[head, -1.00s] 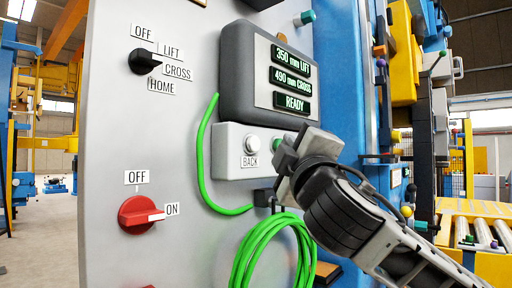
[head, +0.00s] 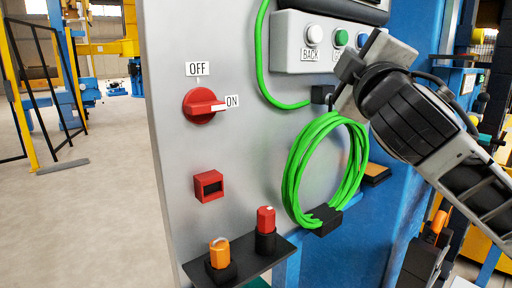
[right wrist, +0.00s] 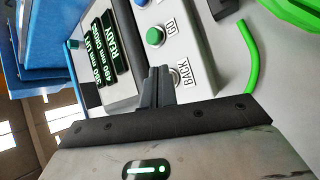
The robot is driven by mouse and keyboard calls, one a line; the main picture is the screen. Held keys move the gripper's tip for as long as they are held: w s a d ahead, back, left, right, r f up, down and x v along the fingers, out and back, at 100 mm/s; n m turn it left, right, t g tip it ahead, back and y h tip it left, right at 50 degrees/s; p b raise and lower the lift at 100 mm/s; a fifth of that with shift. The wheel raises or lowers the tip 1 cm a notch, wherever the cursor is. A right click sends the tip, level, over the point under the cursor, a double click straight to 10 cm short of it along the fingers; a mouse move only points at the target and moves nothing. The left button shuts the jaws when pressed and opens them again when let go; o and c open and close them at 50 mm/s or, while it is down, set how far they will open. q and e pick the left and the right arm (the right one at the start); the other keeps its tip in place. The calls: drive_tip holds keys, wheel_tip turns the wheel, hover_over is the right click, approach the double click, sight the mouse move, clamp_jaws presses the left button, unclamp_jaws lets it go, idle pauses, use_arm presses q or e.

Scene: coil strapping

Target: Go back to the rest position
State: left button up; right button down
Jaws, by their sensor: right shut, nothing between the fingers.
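My right gripper (head: 346,72) is in front of the grey control panel (head: 245,150), close to the push-button box (head: 295,57). In the right wrist view its two dark fingers (right wrist: 156,88) are together with nothing between them. They point at the box near the BACK label (right wrist: 186,73), but I cannot tell whether they touch it. The white button (head: 314,35) and green button (head: 341,37) show just above the gripper in the head view; the green button also shows in the right wrist view (right wrist: 155,37). My left gripper is not in view.
A coiled green cable (head: 297,165) hangs on the panel below my right gripper. A red rotary switch (head: 203,106) points to ON. A small shelf (head: 248,262) with an orange and a red knob juts out below. Open floor (head: 80,220) lies to the left.

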drive_tip(key=s+f+m+g, duration=0.2)
drive_tip(key=f+g, duration=0.1)
drive_tip(key=f, duration=0.9)
drive_tip(key=s+f+m+g+y, duration=0.1)
drive_tip(key=s+f+m+g, duration=0.15)
drive_tip(key=f, duration=0.85)
drive_tip(key=s+f+m+g, duration=0.15)
drive_tip(key=f+g, duration=0.25)
drive_tip(key=f, duration=0.8)
drive_tip(key=s+d+f+m+g, duration=0.2)
drive_tip(key=s+f+m+g, duration=0.15)
drive_tip(key=s+f, duration=0.7)
drive_tip(key=s+d+f+m+g, duration=0.25)
drive_tip(key=s+f+g, duration=0.4)
drive_tip(key=s, duration=0.75)
drive_tip(key=w+a+f+n+t+y, duration=0.1)
drive_tip(key=w+a+f+t+y, duration=0.1)
drive_tip(key=w+a+f+t, duration=0.3)
drive_tip(key=shift+w+f+t, duration=0.8)
drive_tip(key=shift+f+t, duration=0.75)
drive_tip(key=shift+f, duration=0.4)
drive_tip(key=shift+d, duration=0.1)
